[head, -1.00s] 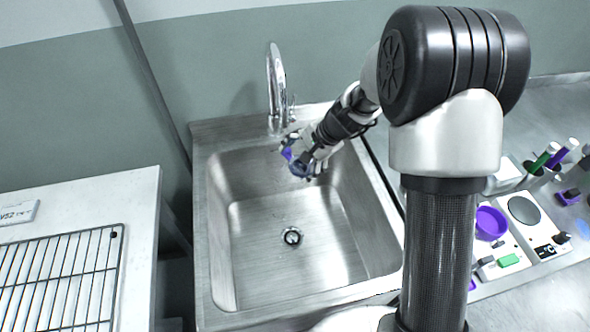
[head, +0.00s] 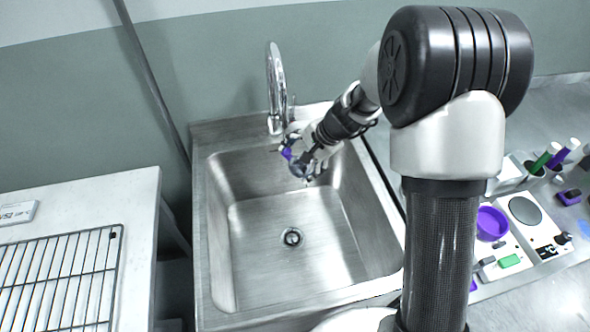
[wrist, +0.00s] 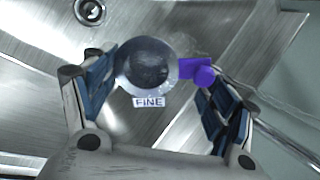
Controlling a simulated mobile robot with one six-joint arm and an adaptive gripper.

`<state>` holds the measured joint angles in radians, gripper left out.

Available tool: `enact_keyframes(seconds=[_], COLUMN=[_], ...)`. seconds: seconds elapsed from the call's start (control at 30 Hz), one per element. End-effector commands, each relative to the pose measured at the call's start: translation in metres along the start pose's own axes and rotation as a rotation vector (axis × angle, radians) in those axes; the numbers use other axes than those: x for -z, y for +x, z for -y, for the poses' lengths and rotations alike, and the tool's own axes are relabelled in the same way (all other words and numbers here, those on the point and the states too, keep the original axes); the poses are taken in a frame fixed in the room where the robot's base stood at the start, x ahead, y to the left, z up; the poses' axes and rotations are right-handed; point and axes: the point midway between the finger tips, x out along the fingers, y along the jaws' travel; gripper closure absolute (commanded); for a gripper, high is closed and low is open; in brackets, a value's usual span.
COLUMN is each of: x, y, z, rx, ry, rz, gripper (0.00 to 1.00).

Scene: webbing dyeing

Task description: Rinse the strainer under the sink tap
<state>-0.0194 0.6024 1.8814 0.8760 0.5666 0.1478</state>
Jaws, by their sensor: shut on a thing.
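My gripper (head: 301,160) is shut on the strainer (wrist: 150,64), a small round metal piece with a dark mesh centre. A white label reading FINE and a purple side piece (wrist: 198,71) are on it. In the wrist view the strainer lies between my two blue-padded fingers (wrist: 158,80). In the head view it is small and partly hidden by the fingers, over the back of the sink basin (head: 275,255). The tap (head: 276,85) is a tall curved chrome spout at the sink's back edge, just behind and left of my gripper.
The drain (head: 291,237) is in the basin floor, and the rest of the basin is empty. A wire rack (head: 62,280) lies on the white counter at left. A purple bowl (head: 491,223), pens and small blocks stand on the right counter, partly behind my arm.

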Motion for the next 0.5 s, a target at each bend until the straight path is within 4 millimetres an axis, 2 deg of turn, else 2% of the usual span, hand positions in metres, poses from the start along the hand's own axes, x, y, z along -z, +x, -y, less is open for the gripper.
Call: enact_keyframes(seconds=[0.27,0.5], x=[0.002,0.008], y=[-0.001,-0.009], z=[-0.002,-0.017], rx=[0.000,0.001], ry=[0.001,0.002], rz=[0.000,-0.001], gripper=[0.47,0.47])
